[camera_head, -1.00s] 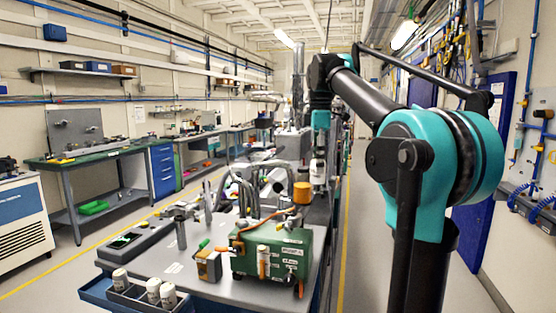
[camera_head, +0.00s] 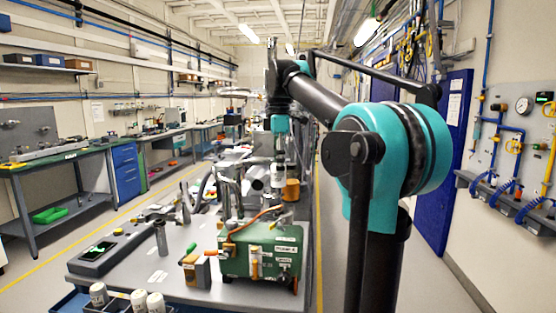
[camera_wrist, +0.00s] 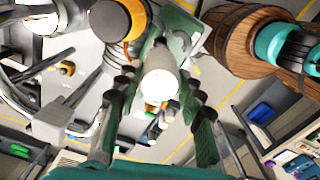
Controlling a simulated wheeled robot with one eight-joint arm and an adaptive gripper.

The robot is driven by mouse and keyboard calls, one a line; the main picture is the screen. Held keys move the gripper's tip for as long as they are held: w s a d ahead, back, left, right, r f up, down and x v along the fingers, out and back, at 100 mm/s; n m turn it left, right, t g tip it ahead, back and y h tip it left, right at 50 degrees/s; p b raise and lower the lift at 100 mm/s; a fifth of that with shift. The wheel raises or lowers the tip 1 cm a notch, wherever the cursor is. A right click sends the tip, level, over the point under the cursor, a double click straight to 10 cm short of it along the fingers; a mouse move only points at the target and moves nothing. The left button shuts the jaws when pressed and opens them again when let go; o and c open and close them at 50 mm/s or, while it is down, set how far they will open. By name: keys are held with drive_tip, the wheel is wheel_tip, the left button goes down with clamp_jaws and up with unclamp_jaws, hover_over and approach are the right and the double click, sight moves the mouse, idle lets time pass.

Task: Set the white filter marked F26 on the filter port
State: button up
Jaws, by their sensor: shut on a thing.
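My gripper (camera_wrist: 157,98) is shut on a cylinder with a round white end, which I take for the white filter (camera_wrist: 158,88); its marking cannot be read. The fingers stand on both sides of it in the wrist view. In the head view my gripper (camera_head: 279,170) hangs over the far part of the bench, behind the green box (camera_head: 262,252), and the filter in it is too small to make out. I cannot pick out the filter port for certain. Several white-capped bottles or filters (camera_head: 139,301) stand in a tray at the bench's near left.
An orange cylinder (camera_head: 292,190) stands close to my gripper in the head view. Bent metal pipes (camera_head: 230,190) rise to its left. A small metal post (camera_head: 160,238) stands on the grey bench (camera_head: 180,280). A yellow-lined aisle (camera_head: 335,270) is clear on the right.

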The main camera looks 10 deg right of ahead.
sight(279, 180)
drive_tip(key=shift+f, duration=2)
drive_tip(key=shift+f, duration=0.6)
drive_tip(key=o, duration=1.4)
